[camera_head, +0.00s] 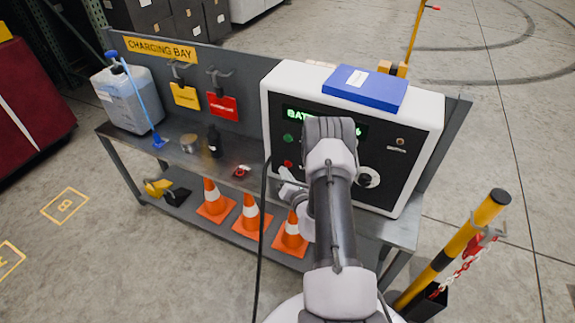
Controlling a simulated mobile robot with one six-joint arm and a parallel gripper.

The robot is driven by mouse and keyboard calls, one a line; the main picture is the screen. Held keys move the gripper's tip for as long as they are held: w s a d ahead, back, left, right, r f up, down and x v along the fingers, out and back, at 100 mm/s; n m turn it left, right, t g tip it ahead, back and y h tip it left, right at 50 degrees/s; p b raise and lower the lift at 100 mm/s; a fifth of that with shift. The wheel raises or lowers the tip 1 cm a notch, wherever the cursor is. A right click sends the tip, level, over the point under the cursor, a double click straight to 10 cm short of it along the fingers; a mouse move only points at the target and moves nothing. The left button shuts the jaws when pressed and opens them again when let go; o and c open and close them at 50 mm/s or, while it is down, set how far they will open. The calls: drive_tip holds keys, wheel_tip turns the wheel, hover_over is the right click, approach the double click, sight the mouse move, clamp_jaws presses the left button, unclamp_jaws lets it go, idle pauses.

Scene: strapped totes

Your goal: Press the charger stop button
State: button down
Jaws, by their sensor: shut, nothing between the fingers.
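The charger (425,120) is a white box with a dark front panel, standing at the right end of the bench. Its green display is partly hidden by my arm. On the panel's left side a green button (288,138) sits above a red button (288,163), which looks like the stop button. My gripper (283,172) is shut and empty, just below the red button in the picture. It is small here, and I cannot tell whether it touches the panel. A round knob (368,178) shows right of my arm.
A blue binder (366,87) lies on the charger. The bench (178,152) holds a jug (128,100), a dark bottle (214,142) and a small red item (240,171). Orange cones (250,215) stand on the lower shelf. A black cable hangs left of my arm. A yellow-black post (458,245) stands right.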

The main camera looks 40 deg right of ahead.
drive_tip(key=shift+a, duration=0.1)
drive_tip(key=shift+s+a, duration=0.35)
drive_tip(key=shift+a, duration=0.4)
drive_tip(key=shift+s+a, duration=0.3)
drive_tip(key=shift+a, duration=0.45)
drive_tip(key=shift+s+a, duration=0.35)
drive_tip(key=shift+a, duration=0.4)
drive_tip(key=shift+w, duration=0.1)
